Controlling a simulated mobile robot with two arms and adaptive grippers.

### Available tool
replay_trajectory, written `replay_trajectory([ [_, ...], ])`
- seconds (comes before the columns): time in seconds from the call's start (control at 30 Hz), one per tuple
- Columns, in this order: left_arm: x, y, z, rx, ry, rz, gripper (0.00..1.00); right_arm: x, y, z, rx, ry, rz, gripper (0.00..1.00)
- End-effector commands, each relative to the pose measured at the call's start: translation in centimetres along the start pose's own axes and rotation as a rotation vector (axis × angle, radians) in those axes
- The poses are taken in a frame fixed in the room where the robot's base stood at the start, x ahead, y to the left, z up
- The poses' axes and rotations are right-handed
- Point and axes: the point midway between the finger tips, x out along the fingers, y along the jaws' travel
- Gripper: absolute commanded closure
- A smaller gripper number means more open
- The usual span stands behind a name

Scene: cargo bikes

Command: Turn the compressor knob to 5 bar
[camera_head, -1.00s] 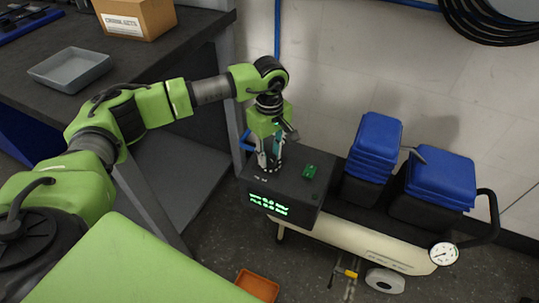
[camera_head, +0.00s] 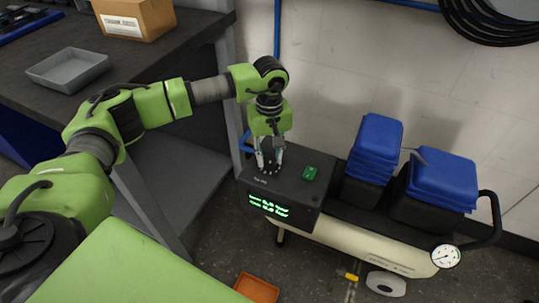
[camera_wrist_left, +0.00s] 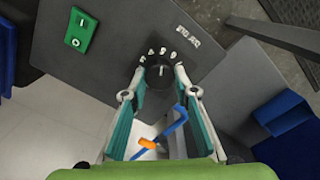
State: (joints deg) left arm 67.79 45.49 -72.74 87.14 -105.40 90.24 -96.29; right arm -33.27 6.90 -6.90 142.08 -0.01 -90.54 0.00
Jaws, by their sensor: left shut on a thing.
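The compressor (camera_head: 300,200) stands on the floor with a dark control box on its left end and a lit green display (camera_head: 268,204) on the front. The display digits are too small to read. My left gripper (camera_head: 269,170) points down at the top of this box. In the left wrist view its two fingers are shut on the black round knob (camera_wrist_left: 159,82), one fingertip on each side. The knob has a light pointer line, and small white scale marks curve above it; I cannot read its exact setting. My right gripper is not in view.
A green switch (camera_head: 310,173) sits on the box beside the knob and also shows in the left wrist view (camera_wrist_left: 80,30). Blue-lidded motor housings (camera_head: 376,140) and a round gauge (camera_head: 445,256) are to the right. A workbench (camera_head: 190,50) stands at the left, and an orange tray (camera_head: 257,287) lies below.

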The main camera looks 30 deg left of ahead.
Motion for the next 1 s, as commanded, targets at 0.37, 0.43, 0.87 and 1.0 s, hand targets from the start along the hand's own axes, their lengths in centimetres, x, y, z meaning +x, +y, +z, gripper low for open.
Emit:
replay_trajectory([
  [0.37, -0.1, 0.1, 0.0, -0.001, 0.0, 0.002, 0.56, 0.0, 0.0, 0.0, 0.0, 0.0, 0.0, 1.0],
  [0.43, -0.1, 0.1, 0.0, -0.001, 0.0, 0.002, 0.56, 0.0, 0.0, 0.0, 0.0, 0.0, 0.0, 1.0],
  [0.87, -4.1, 0.1, -0.1, -0.001, 0.003, 0.005, 0.56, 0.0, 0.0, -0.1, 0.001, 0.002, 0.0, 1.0],
  [1.0, -7.2, 0.1, -0.1, -0.001, 0.003, 0.005, 0.56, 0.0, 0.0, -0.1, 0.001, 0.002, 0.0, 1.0],
])
